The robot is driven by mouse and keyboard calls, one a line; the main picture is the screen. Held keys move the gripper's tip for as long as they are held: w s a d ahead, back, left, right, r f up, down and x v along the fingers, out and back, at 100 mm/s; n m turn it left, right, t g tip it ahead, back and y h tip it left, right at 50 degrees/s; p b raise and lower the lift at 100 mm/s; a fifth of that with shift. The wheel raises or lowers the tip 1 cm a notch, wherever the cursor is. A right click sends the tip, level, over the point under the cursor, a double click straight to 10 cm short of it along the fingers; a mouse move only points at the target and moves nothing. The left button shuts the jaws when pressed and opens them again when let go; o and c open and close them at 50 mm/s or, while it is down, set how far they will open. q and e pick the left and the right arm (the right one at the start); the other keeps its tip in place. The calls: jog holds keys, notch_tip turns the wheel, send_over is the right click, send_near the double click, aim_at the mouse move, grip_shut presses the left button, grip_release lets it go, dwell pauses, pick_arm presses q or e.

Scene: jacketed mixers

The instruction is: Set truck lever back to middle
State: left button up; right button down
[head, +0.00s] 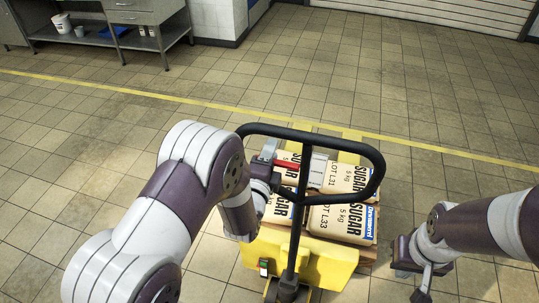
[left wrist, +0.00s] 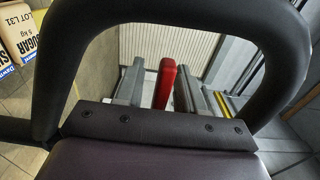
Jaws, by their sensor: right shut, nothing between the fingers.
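The pallet truck has a yellow body (head: 325,264) and a black loop handle (head: 371,155) on an upright shaft. Its red lever (head: 287,164) is inside the left part of the loop. In the left wrist view the red lever (left wrist: 166,84) stands between the two grey fingers of my left gripper (left wrist: 158,88), with a gap on its left side and little or none on its right. My left gripper (head: 271,162) is open at the loop's left side in the head view. My right gripper (head: 422,292) is shut and empty, low at the right, apart from the truck.
Several sugar bags (head: 342,222) lie stacked on the truck's load, beyond the handle. A metal bench (head: 110,36) stands at the far left, and a shutter (head: 430,10) closes the back. The tiled floor around the truck is clear.

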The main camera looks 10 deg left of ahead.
pick_arm(q)
jog(key=s+b, duration=0.2)
jog(key=s, duration=1)
jog(key=shift+s+a, duration=0.25)
jog(key=shift+s, duration=0.05)
jog(key=s+f+n+g, duration=0.7)
jog(key=f+n+g, duration=0.5)
jog(key=n+g, duration=0.1)
jog(key=s+a+r+n+g, duration=0.2)
jog(key=a+r+n+g, duration=0.1)
jog(key=r+n, duration=0.2)
notch_tip(320, 180, up, 3)
jog(key=shift+a+f+g+y, duration=0.2)
jog(key=shift+g+y, duration=0.1)
dwell(0.4)
